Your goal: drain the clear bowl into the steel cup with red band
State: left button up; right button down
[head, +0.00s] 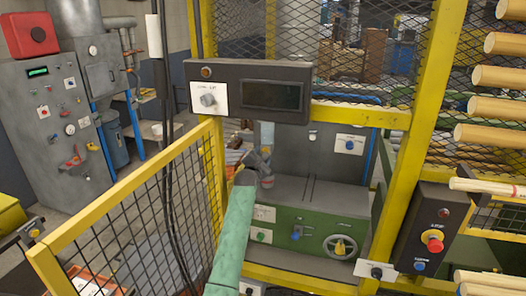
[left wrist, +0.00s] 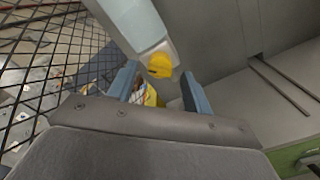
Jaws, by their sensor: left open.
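My left arm comes up from the bottom of the head view, and its gripper (head: 256,164) is over the left end of the green machine's grey top. In the left wrist view the two blue-grey fingers of this gripper (left wrist: 159,73) stand apart with nothing held between them. A small grey piece with a reddish band (head: 266,181) shows just below the gripper in the head view; it is too small to tell whether it is the steel cup. My right gripper is not in view.
A yellow mesh fence (head: 130,215) stands to the left, and a yellow post (head: 412,150) to the right. A dark display panel (head: 250,92) hangs above the gripper. Wooden rods (head: 490,105) are stacked at right.

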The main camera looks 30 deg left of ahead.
pick_arm(q)
jog(key=shift+x, duration=0.8)
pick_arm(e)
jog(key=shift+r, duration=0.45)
pick_arm(q)
jog(key=shift+c, duration=0.2)
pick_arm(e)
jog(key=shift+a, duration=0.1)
pick_arm(q)
jog(key=c, duration=0.9)
